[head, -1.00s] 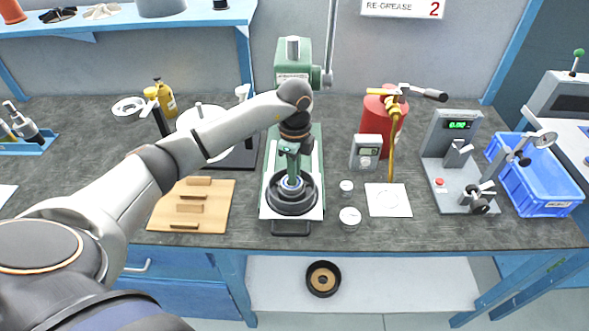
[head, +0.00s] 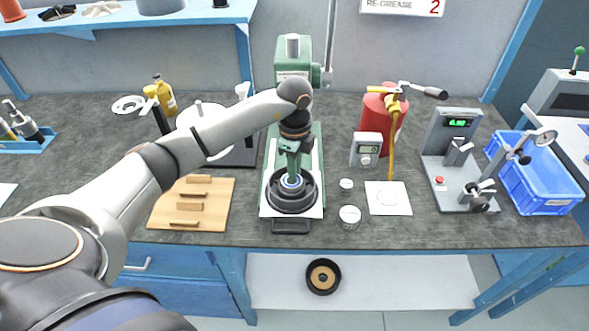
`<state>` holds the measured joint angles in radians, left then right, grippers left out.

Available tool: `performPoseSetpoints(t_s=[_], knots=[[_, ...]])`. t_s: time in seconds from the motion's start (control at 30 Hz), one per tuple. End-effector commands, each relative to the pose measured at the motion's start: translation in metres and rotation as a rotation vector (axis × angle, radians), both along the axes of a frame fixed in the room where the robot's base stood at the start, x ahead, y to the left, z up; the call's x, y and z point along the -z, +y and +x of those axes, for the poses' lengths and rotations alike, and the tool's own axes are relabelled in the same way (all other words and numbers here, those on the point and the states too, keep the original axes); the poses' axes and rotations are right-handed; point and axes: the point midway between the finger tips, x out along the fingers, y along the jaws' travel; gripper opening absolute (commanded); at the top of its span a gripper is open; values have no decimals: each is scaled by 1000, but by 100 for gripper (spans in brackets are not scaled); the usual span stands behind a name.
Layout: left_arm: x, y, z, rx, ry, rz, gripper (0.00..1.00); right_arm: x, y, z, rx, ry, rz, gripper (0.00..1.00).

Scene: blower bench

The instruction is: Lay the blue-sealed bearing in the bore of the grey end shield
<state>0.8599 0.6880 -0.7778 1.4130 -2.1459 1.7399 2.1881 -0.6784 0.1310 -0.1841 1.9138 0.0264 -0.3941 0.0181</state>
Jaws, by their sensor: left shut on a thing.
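The dark grey end shield (head: 292,205) lies on the pale plate of the green press (head: 293,62), on the bench. My left gripper (head: 292,176) points down over the middle of the end shield and is shut on the blue-sealed bearing (head: 291,183). The bearing shows as a small ring with blue, at the bore in the middle of the shield. The fingers partly hide it, and I cannot tell whether it touches the seat. My right gripper is not in view.
A wooden board (head: 190,222) with blocks lies left of the press. A red grease drum (head: 375,122) and a blue crate (head: 545,190) stand further right.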

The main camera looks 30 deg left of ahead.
Motion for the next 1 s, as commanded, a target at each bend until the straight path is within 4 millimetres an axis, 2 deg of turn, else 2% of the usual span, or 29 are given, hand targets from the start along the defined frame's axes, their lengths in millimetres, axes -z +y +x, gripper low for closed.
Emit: performPoseSetpoints(t_s=[0.5, 0.53, 0.8, 0.83, 1.0], knots=[[4, 0, 0, 0, 0, 0, 0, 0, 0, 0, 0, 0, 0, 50], [4, 0, 0, 0, 0, 0, 19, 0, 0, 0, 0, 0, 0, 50], [4, 0, 0, 0, 0, 0, 49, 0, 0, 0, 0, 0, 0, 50], [4, 0, 0, 0, 0, 0, 52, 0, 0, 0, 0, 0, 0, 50], [4, 0, 0, 0, 1, 1, 52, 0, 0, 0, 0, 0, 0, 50]])
